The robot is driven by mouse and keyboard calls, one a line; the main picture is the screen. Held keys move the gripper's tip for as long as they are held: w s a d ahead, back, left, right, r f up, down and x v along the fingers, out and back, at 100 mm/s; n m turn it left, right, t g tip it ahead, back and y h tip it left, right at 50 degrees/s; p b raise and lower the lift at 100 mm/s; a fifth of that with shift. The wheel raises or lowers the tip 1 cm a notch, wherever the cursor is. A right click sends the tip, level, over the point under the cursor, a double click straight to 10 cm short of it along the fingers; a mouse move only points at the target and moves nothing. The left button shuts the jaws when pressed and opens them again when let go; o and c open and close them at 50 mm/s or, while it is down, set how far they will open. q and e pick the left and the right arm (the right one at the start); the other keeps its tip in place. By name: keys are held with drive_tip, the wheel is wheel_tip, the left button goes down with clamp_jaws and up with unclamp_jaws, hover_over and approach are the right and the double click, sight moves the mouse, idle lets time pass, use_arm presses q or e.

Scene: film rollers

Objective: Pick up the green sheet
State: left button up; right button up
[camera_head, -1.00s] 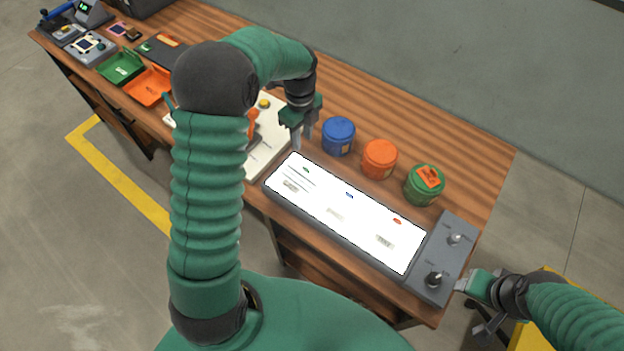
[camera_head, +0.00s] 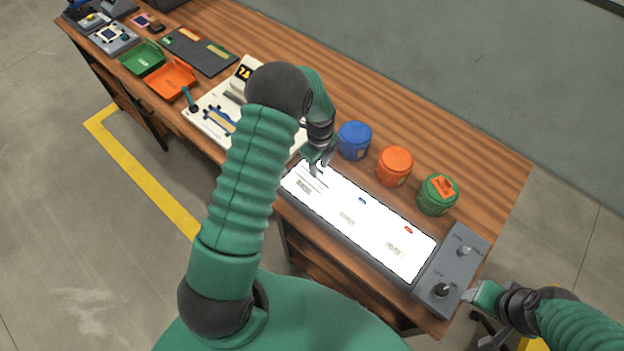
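The lit white panel (camera_head: 340,228) lies along the front of the bench, with a small blue sheet (camera_head: 362,200) and a small red sheet (camera_head: 408,230) on it. No green sheet shows now; the spot at the panel's upper left where a small green mark lay is covered by my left gripper. My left gripper (camera_head: 319,171) is down at that end of the panel, with its fingertips at or just above the surface. Whether its fingers hold anything is too small to tell. My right gripper (camera_head: 471,295) is beside the grey control box, its fingers barely visible.
Blue (camera_head: 354,141), orange (camera_head: 394,166) and green (camera_head: 438,194) canisters stand behind the panel. The grey control box (camera_head: 452,270) with knobs adjoins its right end. A white board with tools (camera_head: 205,112), an orange tray (camera_head: 171,80) and a green tray (camera_head: 142,58) lie left.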

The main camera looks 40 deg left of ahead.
use_arm(q)
drive_tip(key=shift+d, duration=0.2)
clamp_jaws()
drive_tip(key=shift+a, duration=0.1)
idle(0.9)
